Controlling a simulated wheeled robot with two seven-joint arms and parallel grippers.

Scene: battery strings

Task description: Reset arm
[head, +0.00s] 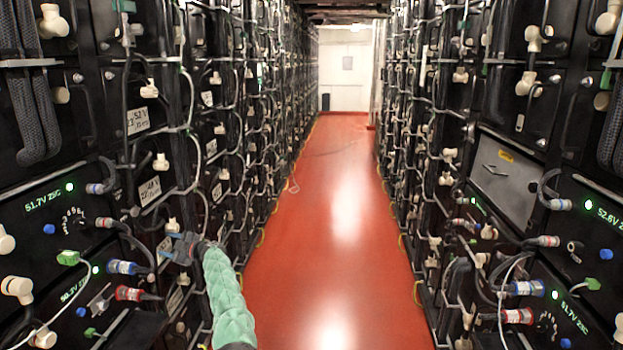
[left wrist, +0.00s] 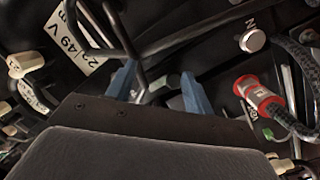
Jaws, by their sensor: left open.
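My left arm, in a pale green sleeve, reaches up from the bottom of the head view. My left gripper (head: 181,247) is close to the left battery rack (head: 100,150). In the left wrist view its two blue fingers (left wrist: 160,88) stand apart. Dark bars or cables show between and behind them; I cannot tell whether the fingers touch these. Nothing is clearly held. A red connector (left wrist: 258,95) with a braided cable is right of the fingers in that view. My right gripper is not in view.
Battery racks with many cables and connectors line both sides, including the right rack (head: 500,180). A clear, shiny red floor (head: 325,240) runs between them to a white door (head: 346,65). Red and blue plugs (head: 125,268) stick out of the left rack near my arm.

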